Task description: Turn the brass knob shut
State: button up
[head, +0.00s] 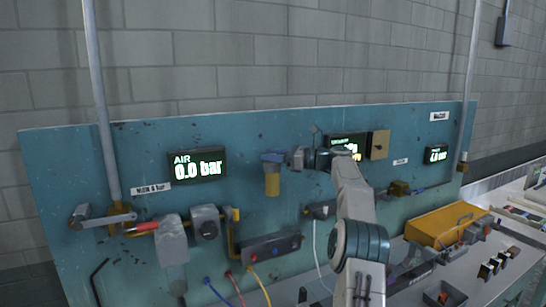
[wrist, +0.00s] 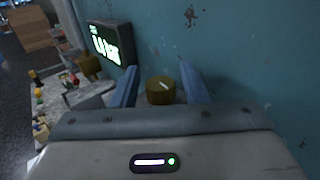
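In the wrist view the brass knob (wrist: 160,93) is a short round cylinder with a pale mark on its top face. It lies between the two blue-grey fingers of my gripper (wrist: 161,83), beyond the hand's edge. The fingers are apart, with a narrow gap showing on each side of the knob, so the gripper looks open around or just short of it. I cannot tell the exact depth. In the head view my arm reaches up to the blue panel (head: 120,160).
A yellow case (head: 440,226) and small parts lie on the bench at right. A lit display (wrist: 110,44) shows left in the wrist view.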

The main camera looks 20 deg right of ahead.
jog(key=shift+s+d+f, duration=0.1)
jog(key=shift+s+d, duration=0.2)
jog(key=shift+d, duration=0.1)
jog(key=b+v, duration=0.1)
jog(key=v, duration=1.2)
jog(key=shift+a, duration=0.1)
